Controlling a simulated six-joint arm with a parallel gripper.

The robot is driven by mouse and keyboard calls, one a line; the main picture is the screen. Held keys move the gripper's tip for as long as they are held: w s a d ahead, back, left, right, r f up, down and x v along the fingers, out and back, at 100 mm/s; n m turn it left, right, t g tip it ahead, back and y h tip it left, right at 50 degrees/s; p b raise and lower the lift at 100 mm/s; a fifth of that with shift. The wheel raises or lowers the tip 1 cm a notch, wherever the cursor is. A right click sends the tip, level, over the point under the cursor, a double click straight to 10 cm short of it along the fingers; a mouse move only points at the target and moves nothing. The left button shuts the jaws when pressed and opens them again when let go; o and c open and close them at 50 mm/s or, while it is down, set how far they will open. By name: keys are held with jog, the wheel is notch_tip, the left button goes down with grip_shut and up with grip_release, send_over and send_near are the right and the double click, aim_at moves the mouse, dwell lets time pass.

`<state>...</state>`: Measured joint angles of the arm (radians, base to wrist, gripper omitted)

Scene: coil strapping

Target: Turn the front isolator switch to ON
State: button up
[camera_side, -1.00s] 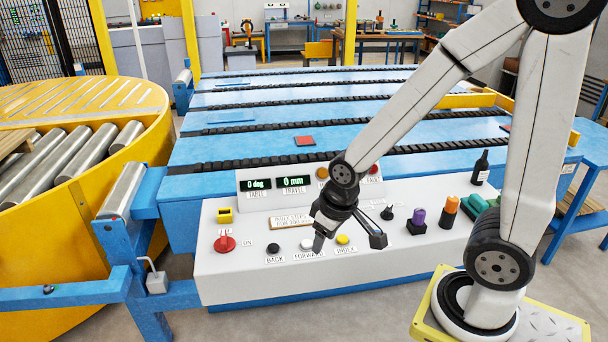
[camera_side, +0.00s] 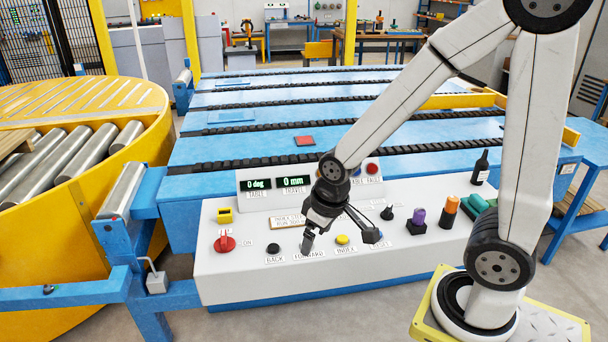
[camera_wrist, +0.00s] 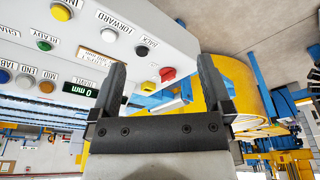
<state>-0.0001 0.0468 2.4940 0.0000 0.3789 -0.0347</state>
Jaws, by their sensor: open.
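The isolator switch (camera_side: 225,243) is a red rotary knob at the front left of the white control console, with an ON label to its right. Its handle's exact angle is hard to read. In the wrist view the red knob (camera_wrist: 168,74) shows between the fingers, some way beyond them. My gripper (camera_side: 339,241) is open and empty, with its fingers spread wide. It hangs above the FORWARD and INDEX buttons, to the right of the switch and apart from it. The two dark fingers also show in the wrist view (camera_wrist: 162,72).
Black BACK (camera_side: 273,249) and yellow INDEX (camera_side: 342,240) buttons line the console front. A yellow block (camera_side: 225,215) sits behind the switch. Displays (camera_side: 293,182) stand on a raised panel. Purple (camera_side: 418,216) and orange (camera_side: 451,205) items and a dark bottle (camera_side: 480,168) are at right.

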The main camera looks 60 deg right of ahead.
jog(key=w+f+n+g, duration=0.1)
jog(key=w+n, duration=0.3)
jog(key=w, duration=1.2)
jog(key=n+g, duration=0.1)
jog(key=n, duration=0.3)
send_over(223, 236)
jog(key=f, duration=0.4)
jog(key=s+f, duration=0.1)
jog(key=f, duration=0.1)
jog(key=shift+f, duration=0.1)
jog(key=shift+w+f+n+g, duration=0.3)
jog(key=shift+w+f, duration=0.05)
jog(key=shift+w, duration=0.15)
jog(key=shift+f, duration=0.1)
jog(key=shift+f, duration=3.8)
jog(key=c, duration=1)
jog(key=shift+o, duration=0.2)
